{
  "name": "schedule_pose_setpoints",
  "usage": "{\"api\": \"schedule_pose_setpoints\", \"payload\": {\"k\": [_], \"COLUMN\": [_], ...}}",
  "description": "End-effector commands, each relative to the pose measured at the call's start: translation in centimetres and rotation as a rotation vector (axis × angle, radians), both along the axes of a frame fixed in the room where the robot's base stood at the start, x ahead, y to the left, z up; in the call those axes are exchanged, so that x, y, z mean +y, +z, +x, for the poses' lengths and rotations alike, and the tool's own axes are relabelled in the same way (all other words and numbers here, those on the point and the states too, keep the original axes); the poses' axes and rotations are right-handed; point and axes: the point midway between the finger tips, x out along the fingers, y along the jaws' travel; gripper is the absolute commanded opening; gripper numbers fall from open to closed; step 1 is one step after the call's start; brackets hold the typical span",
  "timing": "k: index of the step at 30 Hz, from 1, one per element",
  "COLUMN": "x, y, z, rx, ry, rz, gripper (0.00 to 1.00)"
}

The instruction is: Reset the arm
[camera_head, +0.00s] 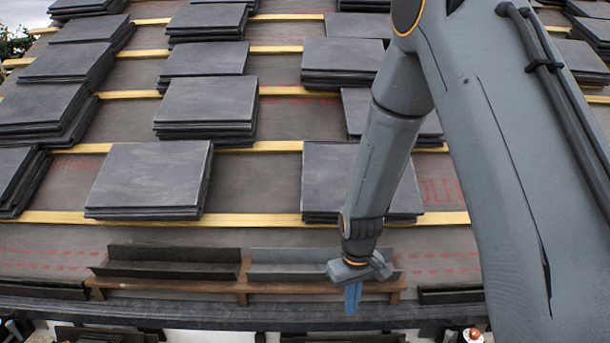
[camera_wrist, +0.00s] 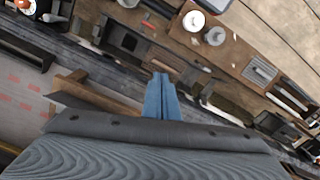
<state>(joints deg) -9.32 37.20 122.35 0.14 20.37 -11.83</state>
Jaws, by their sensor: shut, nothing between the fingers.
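My gripper (camera_head: 352,298) hangs low in front of the roof at the end of my grey arm. Its blue fingers point down, near the right part of a wooden rack (camera_head: 243,296). The fingers also show in the wrist view (camera_wrist: 161,97). They are together with nothing between them. My arm crosses the right half of the head view and hides part of the roof behind it.
Stacks of dark slate tiles (camera_head: 150,177) lie on yellow battens (camera_head: 258,218) up the roof. Two dark angled pieces (camera_head: 175,262) sit on the rack. In the wrist view, a cluttered wooden bench (camera_wrist: 230,50) with a white cup (camera_wrist: 193,21) lies below.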

Motion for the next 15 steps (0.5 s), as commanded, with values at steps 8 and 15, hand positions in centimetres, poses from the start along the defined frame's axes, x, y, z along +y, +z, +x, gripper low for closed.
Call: {"api": "schedule_pose_setpoints", "payload": {"k": [8, 15], "x": [-3.9, -6.4], "y": [11.8, 18.6], "z": [-6.5, -13.2], "rx": [-0.004, -0.004], "ry": [-0.166, -0.298], "rz": [0.002, 0.004], "gripper": [0.00, 0.00]}}
